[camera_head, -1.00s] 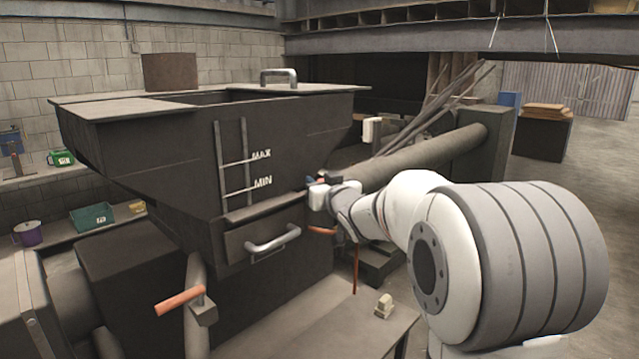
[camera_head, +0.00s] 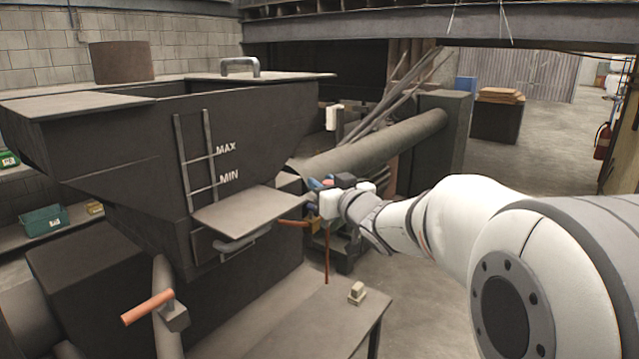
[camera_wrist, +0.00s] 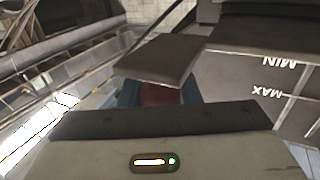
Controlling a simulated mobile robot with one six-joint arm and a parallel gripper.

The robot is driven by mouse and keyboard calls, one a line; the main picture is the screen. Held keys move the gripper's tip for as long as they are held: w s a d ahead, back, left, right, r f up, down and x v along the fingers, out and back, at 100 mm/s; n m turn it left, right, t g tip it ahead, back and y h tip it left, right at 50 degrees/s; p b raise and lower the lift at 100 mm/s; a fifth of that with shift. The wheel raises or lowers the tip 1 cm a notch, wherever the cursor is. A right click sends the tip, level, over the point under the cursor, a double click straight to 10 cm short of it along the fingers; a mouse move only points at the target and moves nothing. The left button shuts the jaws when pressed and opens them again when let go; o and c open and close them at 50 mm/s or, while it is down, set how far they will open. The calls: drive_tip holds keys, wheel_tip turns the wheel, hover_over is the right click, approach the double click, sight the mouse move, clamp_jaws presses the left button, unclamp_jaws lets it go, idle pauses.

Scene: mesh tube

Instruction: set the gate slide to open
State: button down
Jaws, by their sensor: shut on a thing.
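The gate slide, a flat grey plate (camera_head: 252,212), sticks out from the front of the dark hopper (camera_head: 130,150), below the MIN mark. It also shows in the wrist view (camera_wrist: 160,58), with the hopper upside down at right. My gripper (camera_head: 322,186) is by the plate's outer right end. It is shut on a dark red grip (camera_wrist: 158,94), with blue on both sides of it in the wrist view. The join between grip and plate is not clear. A grey bar handle (camera_head: 238,243) is below the plate, partly covered by it.
An orange lever (camera_head: 148,307) stands at lower left. An orange-red rod (camera_head: 327,255) rises by the low table (camera_head: 300,325), which bears a small beige block (camera_head: 357,292). A thick pipe (camera_head: 385,140) lies behind my gripper. Open floor is at right.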

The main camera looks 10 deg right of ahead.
drive_tip(key=c, duration=1.1)
unclamp_jaws()
drive_tip(key=shift+o, duration=0.2)
drive_tip(key=b+v, duration=0.1)
drive_tip(key=v, duration=0.6)
drive_tip(key=shift+s, duration=0.4)
drive_tip(key=shift+d, duration=0.1)
